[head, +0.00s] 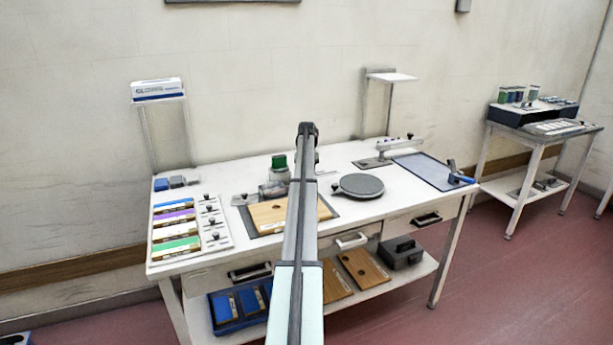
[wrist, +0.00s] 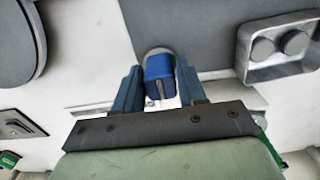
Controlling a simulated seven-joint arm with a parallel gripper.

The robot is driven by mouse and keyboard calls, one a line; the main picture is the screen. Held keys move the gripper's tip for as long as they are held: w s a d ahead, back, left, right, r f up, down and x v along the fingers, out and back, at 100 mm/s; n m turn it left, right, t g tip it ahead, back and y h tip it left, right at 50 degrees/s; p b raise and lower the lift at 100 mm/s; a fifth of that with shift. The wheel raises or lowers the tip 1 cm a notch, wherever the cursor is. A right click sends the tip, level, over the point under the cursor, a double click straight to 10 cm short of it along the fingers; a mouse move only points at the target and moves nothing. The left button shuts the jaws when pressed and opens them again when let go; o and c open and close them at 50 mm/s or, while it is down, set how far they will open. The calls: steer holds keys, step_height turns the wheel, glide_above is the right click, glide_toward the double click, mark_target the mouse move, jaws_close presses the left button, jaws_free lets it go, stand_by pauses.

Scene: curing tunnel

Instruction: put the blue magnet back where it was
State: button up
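My gripper (wrist: 160,84) shows in the wrist view with a finger on each side of the blue magnet (wrist: 160,68). The fingers appear shut on it, with no clear gap at either side. A grey round part shows at the magnet's far end. I cannot tell whether the magnet touches the bench. A metal tray (wrist: 243,62) with two grey round pieces in it lies to the right in the wrist view. In the head view my arm hides the gripper and the magnet, and the tray (head: 272,189) shows partly left of the arm.
A grey mat (wrist: 200,25) with a wooden board (head: 270,214) lies on the white bench. A dark round plate (head: 358,186) stands right of my arm. A green piece (head: 279,161) stands behind the tray. Colored strips (head: 176,228) fill the left end. Two posts with shelves rise behind.

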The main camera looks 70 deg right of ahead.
steer(key=o, duration=0.4)
steer(key=shift+r, duration=0.15)
step_height(320, 180, up, 12)
stand_by(0.5)
